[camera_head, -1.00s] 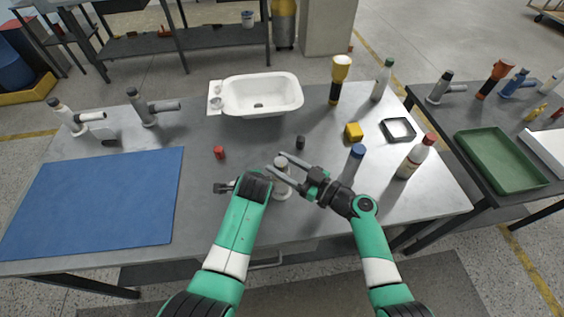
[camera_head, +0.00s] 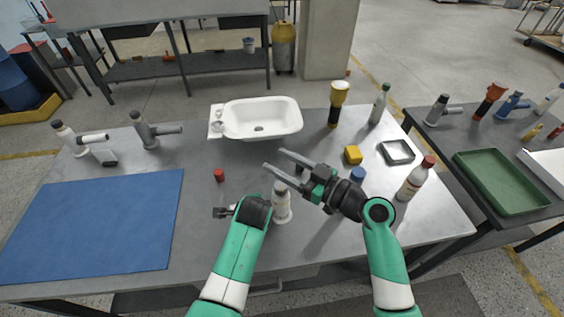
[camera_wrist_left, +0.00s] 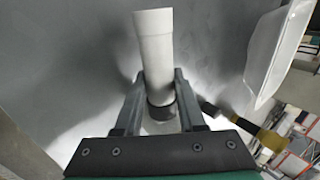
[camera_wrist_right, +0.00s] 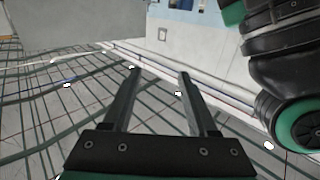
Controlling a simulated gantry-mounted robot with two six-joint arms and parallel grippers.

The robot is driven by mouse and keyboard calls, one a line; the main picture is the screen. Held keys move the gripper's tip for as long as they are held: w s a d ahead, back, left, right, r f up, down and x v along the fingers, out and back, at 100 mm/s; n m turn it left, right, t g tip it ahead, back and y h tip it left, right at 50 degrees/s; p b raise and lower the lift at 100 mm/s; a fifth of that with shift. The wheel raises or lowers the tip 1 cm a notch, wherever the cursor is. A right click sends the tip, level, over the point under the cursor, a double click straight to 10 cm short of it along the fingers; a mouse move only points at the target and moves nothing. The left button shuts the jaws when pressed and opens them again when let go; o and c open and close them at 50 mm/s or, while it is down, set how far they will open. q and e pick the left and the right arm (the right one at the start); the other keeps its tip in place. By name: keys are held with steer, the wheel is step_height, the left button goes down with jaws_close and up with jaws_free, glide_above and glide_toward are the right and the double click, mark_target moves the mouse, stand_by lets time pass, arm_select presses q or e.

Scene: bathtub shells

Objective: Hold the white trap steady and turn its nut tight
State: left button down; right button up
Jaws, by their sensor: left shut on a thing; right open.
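The white trap (camera_head: 282,206) stands upright on the grey table near its front middle. My left gripper (camera_head: 268,207) is shut on it from the left; its fingertips are partly hidden in the head view. In the left wrist view, the white trap (camera_wrist_left: 155,45) shows as a pale tube between the fingers of my left gripper (camera_wrist_left: 162,97), with a dark ring at its lower end. I cannot tell whether that ring is the nut. My right gripper (camera_head: 273,160) is open and empty above the trap, apart from it; the right wrist view shows nothing between its fingers (camera_wrist_right: 159,72).
A blue mat (camera_head: 95,222) covers the left. A red cap (camera_head: 219,175) and dark tool (camera_head: 222,212) lie near the left gripper. A yellow block (camera_head: 353,155), black tray (camera_head: 397,152) and bottles (camera_head: 416,180) stand right.

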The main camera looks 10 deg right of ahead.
step_height(320, 180, up, 2)
steer(key=w+d+m+t+h, duration=0.1)
steer(key=d+m+t+h, duration=0.1)
steer(key=d+t, duration=0.1)
steer(key=m+t+h, duration=0.1)
steer(key=m+h, duration=0.1)
steer(key=h, duration=0.2)
glide_toward(285, 192)
steer(key=x, duration=1.1)
steer(key=shift+w+a, duration=0.15)
steer(key=shift+w, duration=0.15)
steer(key=shift+f, duration=0.1)
jaws_close()
